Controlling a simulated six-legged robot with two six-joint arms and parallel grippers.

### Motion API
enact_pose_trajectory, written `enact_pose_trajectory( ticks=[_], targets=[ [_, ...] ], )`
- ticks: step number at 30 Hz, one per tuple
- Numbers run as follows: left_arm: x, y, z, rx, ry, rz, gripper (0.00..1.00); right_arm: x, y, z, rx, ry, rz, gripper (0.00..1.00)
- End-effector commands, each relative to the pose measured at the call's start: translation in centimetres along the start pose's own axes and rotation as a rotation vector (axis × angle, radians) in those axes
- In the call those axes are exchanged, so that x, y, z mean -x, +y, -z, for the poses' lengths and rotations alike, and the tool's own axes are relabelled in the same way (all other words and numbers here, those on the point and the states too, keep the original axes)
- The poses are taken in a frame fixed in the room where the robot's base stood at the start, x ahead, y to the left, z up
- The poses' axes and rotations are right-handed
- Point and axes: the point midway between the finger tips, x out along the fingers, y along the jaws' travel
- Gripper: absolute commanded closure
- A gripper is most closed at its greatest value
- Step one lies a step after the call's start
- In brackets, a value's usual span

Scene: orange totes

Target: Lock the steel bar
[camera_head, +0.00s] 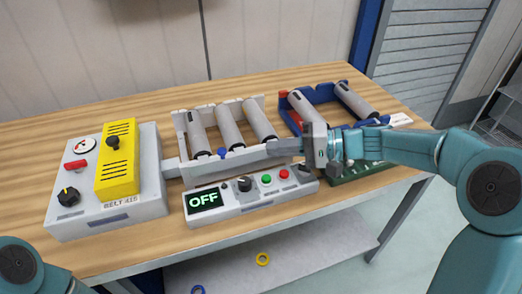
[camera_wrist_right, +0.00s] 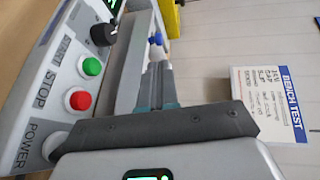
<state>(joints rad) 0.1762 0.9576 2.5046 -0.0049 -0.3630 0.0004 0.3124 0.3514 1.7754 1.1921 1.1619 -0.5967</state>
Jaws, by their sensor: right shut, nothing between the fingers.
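A long grey bar (camera_head: 235,160) runs along the front of the roller frame, beside a grey block at its left end. It seems to be the steel bar, though I cannot be sure. A small blue knob (camera_head: 222,152) stands by the bar; it also shows in the right wrist view (camera_wrist_right: 156,40). My right gripper (camera_head: 272,149) is shut and empty, its fingers pointing left over the right part of the bar. In the right wrist view its fingertips (camera_wrist_right: 158,68) are together, short of the blue knob. I cannot tell whether they touch the bar. My left gripper is out of view.
A control box (camera_head: 250,195) reading OFF, with a black knob and green and red buttons, stands in front. A yellow-covered machine (camera_head: 117,160) is at left. A blue roller frame (camera_head: 322,93) stands behind my right gripper. Rings (camera_head: 262,259) lie below the table's front edge.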

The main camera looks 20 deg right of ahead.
Motion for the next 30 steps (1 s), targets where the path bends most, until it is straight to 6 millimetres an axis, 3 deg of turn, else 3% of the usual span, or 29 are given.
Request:
enact_pose_trajectory(
  ticks=[3, 9, 30],
  targets=[
    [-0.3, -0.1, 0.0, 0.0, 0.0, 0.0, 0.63, 2.1, 0.1, 0.1, 0.001, 0.004, 0.0, 1.0],
    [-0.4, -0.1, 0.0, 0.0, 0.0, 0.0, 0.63, 4.0, 0.0, 0.1, -0.001, 0.001, 0.0, 1.0],
    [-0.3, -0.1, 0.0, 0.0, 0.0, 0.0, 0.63, 4.6, 0.0, 0.0, -0.001, 0.0, 0.0, 1.0]
  ],
)
